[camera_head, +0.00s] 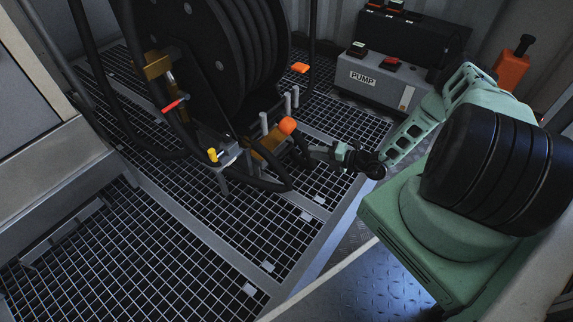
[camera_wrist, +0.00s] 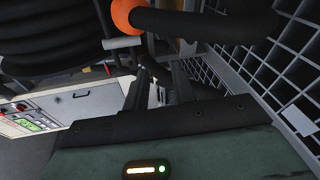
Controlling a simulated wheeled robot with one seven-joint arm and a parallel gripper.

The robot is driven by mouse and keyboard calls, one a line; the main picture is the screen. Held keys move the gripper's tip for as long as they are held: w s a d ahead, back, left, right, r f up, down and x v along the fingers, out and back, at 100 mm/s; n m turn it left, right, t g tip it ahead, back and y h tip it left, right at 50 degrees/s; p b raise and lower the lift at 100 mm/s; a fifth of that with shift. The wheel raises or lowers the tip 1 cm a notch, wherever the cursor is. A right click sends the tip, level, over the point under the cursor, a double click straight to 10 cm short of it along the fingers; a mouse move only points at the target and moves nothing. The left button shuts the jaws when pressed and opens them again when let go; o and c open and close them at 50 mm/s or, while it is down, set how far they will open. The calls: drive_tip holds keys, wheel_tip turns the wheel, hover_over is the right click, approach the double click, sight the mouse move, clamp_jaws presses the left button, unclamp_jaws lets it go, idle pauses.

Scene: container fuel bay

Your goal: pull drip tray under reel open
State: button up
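The large black hose reel (camera_head: 215,50) stands over the metal grating at the upper left in the head view. A drip tray under it cannot be made out for certain; hoses, brackets and the reel frame cover that area. My gripper (camera_head: 314,152) is low beside the reel's lower front, just right of and below an orange-ended fitting (camera_head: 287,125). In the wrist view my gripper's two dark fingers (camera_wrist: 162,84) stand apart with a gap between them. I see nothing clearly held. Whether a finger touches anything there cannot be told.
An orange-ended black bar (camera_wrist: 128,17) crosses just above the fingers in the wrist view. Black hoses (camera_head: 262,183) loop close to my gripper. A yellow-handled valve (camera_head: 212,155) is left of it. The pump box (camera_head: 370,80) stands behind. The front grating (camera_head: 150,265) is clear.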

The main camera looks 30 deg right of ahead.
wheel_tip(320, 180, down, 6)
drive_tip(key=s+d+m+t+h+b, duration=0.1)
drive_tip(key=s+d+m+h, duration=0.1)
drive_tip(key=m, duration=0.1)
drive_tip(key=b, duration=0.8)
approach(287, 152)
drive_tip(key=shift+m, duration=0.3)
drive_tip(key=x, duration=0.9)
drive_tip(key=shift+w+f, duration=0.15)
drive_tip(key=shift+f, duration=0.05)
drive_tip(key=shift+w+a+b, duration=0.15)
drive_tip(key=shift+w+b, duration=0.15)
drive_tip(key=shift+w, duration=0.25)
clamp_jaws()
